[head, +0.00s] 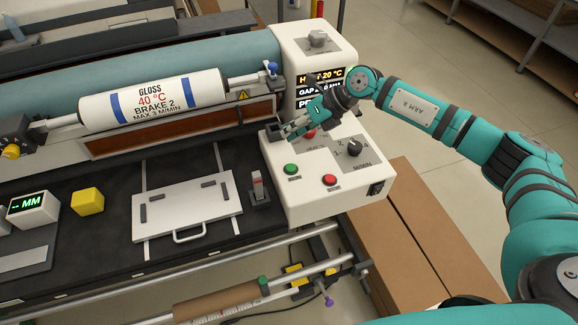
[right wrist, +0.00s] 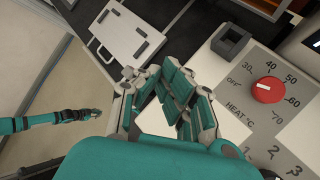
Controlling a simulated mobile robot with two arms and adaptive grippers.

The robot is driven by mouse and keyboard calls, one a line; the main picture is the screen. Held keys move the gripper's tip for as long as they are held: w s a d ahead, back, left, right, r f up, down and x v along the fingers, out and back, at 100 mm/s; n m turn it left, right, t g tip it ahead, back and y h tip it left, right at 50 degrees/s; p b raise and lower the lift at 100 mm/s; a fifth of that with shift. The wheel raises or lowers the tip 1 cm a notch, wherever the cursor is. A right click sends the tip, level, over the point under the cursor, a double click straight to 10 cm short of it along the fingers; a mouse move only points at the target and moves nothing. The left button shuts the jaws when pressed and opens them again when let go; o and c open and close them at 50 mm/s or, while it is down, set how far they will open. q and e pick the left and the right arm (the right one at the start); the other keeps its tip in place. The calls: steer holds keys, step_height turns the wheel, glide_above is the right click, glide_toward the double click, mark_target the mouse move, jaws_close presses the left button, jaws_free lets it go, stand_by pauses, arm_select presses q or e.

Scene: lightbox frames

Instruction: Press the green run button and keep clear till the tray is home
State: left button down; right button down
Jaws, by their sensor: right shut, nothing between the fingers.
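The green button (head: 291,169) is on the near-left part of the white control panel (head: 312,205), with a red button (head: 329,180) to its right. I cannot make it out in the right wrist view. My right gripper (head: 285,132) is shut and empty, over the panel's far-left part, beyond the green button. Its fingers (right wrist: 178,105) also show in the right wrist view. The white tray (head: 215,199) with a front handle lies on the dark bed left of the panel. A teal arm end, apparently my left gripper (right wrist: 94,112), is small in the right wrist view.
A black dial (head: 354,149) sits on the panel's right. A red heat knob (right wrist: 268,90) and a black square holder (right wrist: 234,41) are near my right fingers. The roller (head: 155,95) runs behind the bed. A yellow cube (head: 88,201) and display block (head: 34,207) stand left of the tray.

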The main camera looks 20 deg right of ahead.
mark_target(292, 165)
step_height(292, 165, down, 9)
steer(key=b, duration=0.6)
steer(key=shift+f, duration=0.1)
stand_by(1.3)
steer(key=shift+d+f+b, duration=0.15)
steer(key=shift+f+b, duration=0.15)
steer(key=shift+b, duration=0.1)
